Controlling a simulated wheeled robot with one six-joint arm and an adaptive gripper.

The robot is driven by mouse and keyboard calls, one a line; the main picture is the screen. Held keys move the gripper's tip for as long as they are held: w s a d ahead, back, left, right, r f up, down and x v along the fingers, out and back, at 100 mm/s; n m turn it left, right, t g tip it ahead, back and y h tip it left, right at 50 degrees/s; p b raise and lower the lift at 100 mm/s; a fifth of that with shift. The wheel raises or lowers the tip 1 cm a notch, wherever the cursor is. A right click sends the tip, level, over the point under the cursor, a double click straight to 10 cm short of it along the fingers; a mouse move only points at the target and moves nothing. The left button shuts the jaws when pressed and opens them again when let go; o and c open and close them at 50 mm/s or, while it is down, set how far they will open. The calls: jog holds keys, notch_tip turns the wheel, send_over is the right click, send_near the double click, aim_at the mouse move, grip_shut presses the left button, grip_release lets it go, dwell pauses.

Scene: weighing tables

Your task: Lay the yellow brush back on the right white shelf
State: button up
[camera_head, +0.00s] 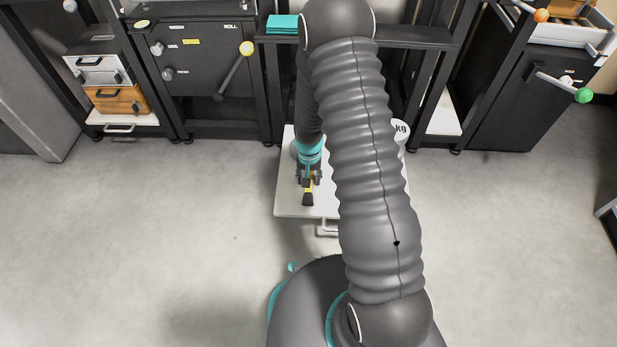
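The yellow brush (308,189), with a dark end toward me, shows at the white weighing table (290,206). My gripper (309,182) points down over this table, with its dark fingers right at the brush. The fingers are small here, and I cannot tell whether they grip the brush or only stand around it. I also cannot tell whether the brush rests on the table or hangs just above it. The right white shelf (443,118) is low in the black rack at right; its visible part is bare. My arm hides part of the table.
A round white kg dial (401,130) stands behind my arm. A dark cabinet with knobs and a lever (233,72) is at back left, beside stacked drawers (118,100). Teal cloths (283,23) lie on the rack top. A black cabinet with a green-knobbed lever (560,85) is at right. The grey floor is clear.

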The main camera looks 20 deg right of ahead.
jog(key=s+r+n+t+p, duration=0.1)
jog(key=s+r, duration=0.3)
jog(key=r, duration=1.3)
jog(key=s+r+n+t+p, duration=0.1)
jog(key=s+r+t, duration=0.15)
jog(key=r, duration=1.45)
jog(key=s+r+t, duration=0.1)
jog(key=s+r, duration=0.4)
jog(key=s, duration=0.4)
jog(key=s+r+n+t, duration=0.1)
jog(key=s+r, duration=0.5)
jog(key=s, duration=0.3)
jog(key=shift+a+r+n, duration=0.15)
jog(key=shift+a+n, duration=0.15)
